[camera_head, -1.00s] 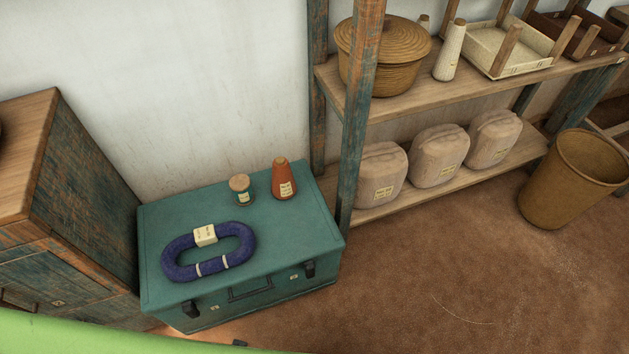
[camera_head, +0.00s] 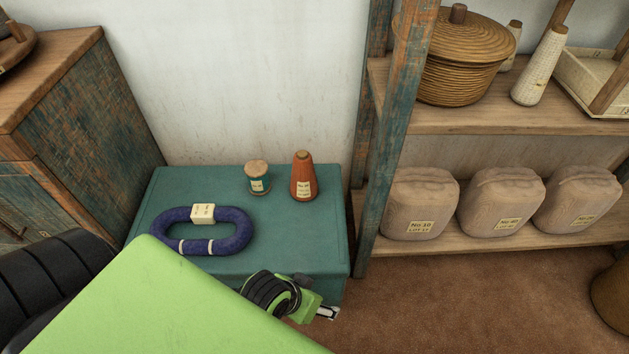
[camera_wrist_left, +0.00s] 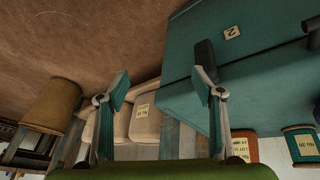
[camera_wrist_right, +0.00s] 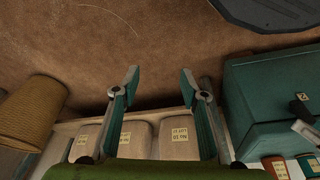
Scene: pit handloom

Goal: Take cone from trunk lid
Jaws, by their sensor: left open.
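An orange-brown cone (camera_head: 303,182) with a pale label stands upright on the teal trunk lid (camera_head: 290,235), at the back right. The cone shows partly at the bottom of the left wrist view (camera_wrist_left: 243,147) and at the lower right of the right wrist view (camera_wrist_right: 276,168). My left gripper (camera_head: 328,312) is low by the trunk's front right corner, in front of and apart from the cone. In the left wrist view its fingers (camera_wrist_left: 163,87) are spread and empty. My right gripper (camera_wrist_right: 160,84) is open and empty in its wrist view; the head view does not show it.
A teal spool with a wooden top (camera_head: 257,178) stands left of the cone. A blue yarn skein (camera_head: 238,233) lies on the lid's front left. A shelf post (camera_head: 388,130) rises just right of the trunk. A cabinet (camera_head: 85,100) stands left. Open floor (camera_head: 450,300) lies front right.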

